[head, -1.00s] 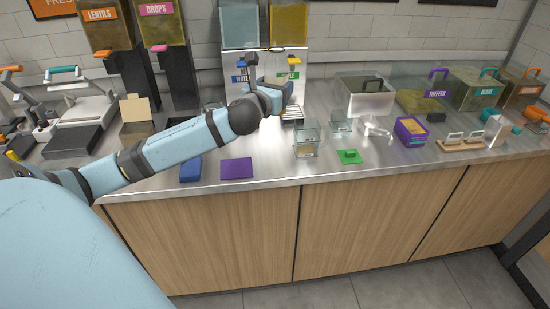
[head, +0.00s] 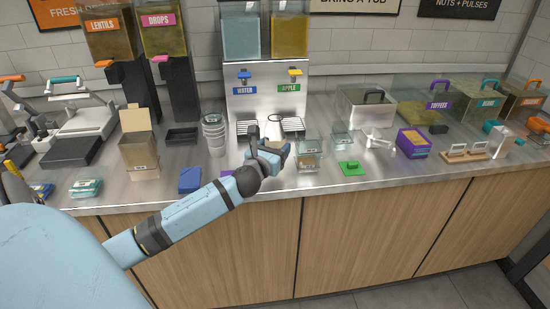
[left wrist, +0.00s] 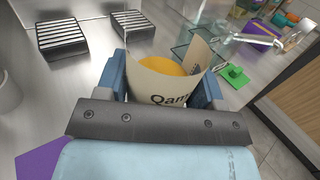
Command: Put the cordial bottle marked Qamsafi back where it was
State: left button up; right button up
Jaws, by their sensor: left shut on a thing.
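My left gripper (head: 274,152) is low over the front middle of the counter, left of a small glass box. In the left wrist view its two fingers (left wrist: 162,80) are shut on either side of the cordial bottle (left wrist: 150,84). The bottle has a cream label on which "Qam" can be read, and orange shows inside the label's ring. The rest of the name and the bottle's base are hidden by the gripper. In the head view the bottle is mostly hidden behind the gripper. My right gripper is not in view.
The drink dispenser (head: 266,92) has two drip grates in front. A cup stack (head: 214,132) stands to its left. Glass box (head: 307,163), green lid (head: 352,168) and purple tub (head: 413,142) lie to the right. A blue box (head: 190,180) is near the front edge.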

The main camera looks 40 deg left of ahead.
pick_arm(q)
jog(key=shift+f+b, duration=0.3)
jog(key=shift+f, duration=1.2)
jog(key=shift+f, duration=0.1)
jog(key=shift+f, duration=0.15)
jog(key=o, duration=1.1)
jog(key=shift+c, duration=0.2)
jog(key=shift+r, duration=0.2)
jog(key=v, duration=1.2)
jog(key=s+d+f+n+g+h, duration=0.2)
jog(key=s+d+f+n, duration=0.1)
jog(key=d+f+n, duration=0.3)
jog(key=s+d+f+n+g+h, duration=0.2)
jog(key=s+d+f+n, duration=0.15)
jog(key=f+n, duration=0.4)
jog(key=s+d+f+n+g+h, duration=0.1)
jog(key=s+d+f+n, duration=0.3)
jog(key=d+n, duration=0.4)
jog(key=s+d+f+n+g+h, duration=0.1)
jog(key=s+d+f+n+h, duration=0.2)
jog(key=d+n, duration=0.5)
jog(key=shift+s+f+n+g, duration=0.45)
jog(key=shift+s+f, duration=0.4)
jog(key=shift+s, duration=0.25)
